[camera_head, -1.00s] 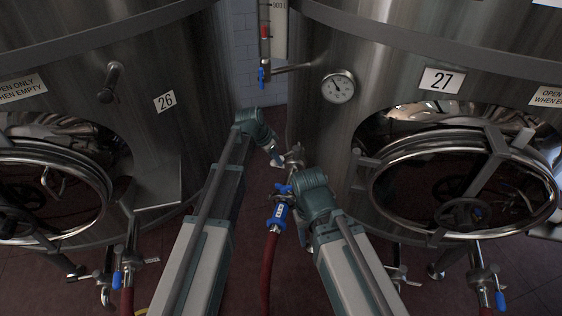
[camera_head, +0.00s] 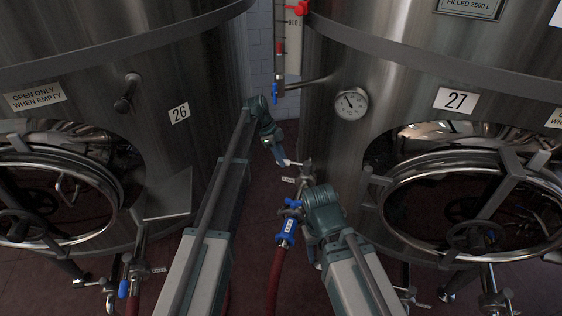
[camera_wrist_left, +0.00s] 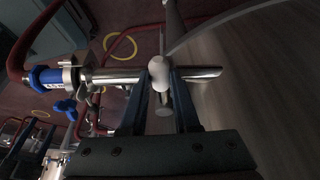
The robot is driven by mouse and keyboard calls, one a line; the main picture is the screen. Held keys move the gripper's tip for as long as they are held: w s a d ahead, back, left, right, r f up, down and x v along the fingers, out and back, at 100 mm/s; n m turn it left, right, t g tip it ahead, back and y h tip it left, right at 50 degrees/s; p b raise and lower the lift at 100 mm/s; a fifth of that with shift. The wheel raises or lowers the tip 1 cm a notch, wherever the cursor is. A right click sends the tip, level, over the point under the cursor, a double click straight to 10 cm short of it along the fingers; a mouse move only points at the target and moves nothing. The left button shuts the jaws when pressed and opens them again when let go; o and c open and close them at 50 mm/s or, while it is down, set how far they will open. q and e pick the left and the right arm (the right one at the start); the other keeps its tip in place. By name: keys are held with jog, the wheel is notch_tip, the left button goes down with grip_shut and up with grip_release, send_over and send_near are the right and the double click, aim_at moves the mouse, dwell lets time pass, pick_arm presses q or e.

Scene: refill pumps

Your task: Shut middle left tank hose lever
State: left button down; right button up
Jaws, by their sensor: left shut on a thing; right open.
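My left gripper (camera_head: 286,161) is at the small steel valve between tanks 26 and 27. In the left wrist view its two dark fingers (camera_wrist_left: 160,98) are shut on a pale, rounded lever end (camera_wrist_left: 160,72). The lever crosses in front of a horizontal steel pipe (camera_wrist_left: 205,73). To the left of it, the pipe meets a blue coupling (camera_wrist_left: 45,77) on a red hose. In the head view this blue coupling (camera_head: 287,231) hangs below the valve. My right gripper is beside the coupling, near its wrist (camera_head: 325,208); its fingers are mostly hidden, and it holds nothing that I can see.
Tank 26 (camera_head: 190,75) stands left and tank 27 (camera_head: 405,65) right, each with a round hatch. A gauge (camera_head: 351,104) and a blue-handled sight-tube valve (camera_head: 275,95) are above. Another hose valve (camera_head: 133,275) is at lower left. The gap between the tanks is narrow.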

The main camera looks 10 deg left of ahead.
pick_arm(q)
jog(key=shift+w+m, duration=0.5)
jog(key=shift+w, duration=0.05)
jog(key=c, duration=0.6)
grip_release()
jog(key=shift+d, duration=0.1)
jog(key=shift+c, duration=0.2)
jog(key=shift+p+v, duration=0.8)
jog(key=shift+v, duration=0.05)
jog(key=p+v, duration=1.1)
jog(key=v, duration=0.1)
jog(key=shift+w, duration=0.25)
jog(key=shift+d, duration=0.1)
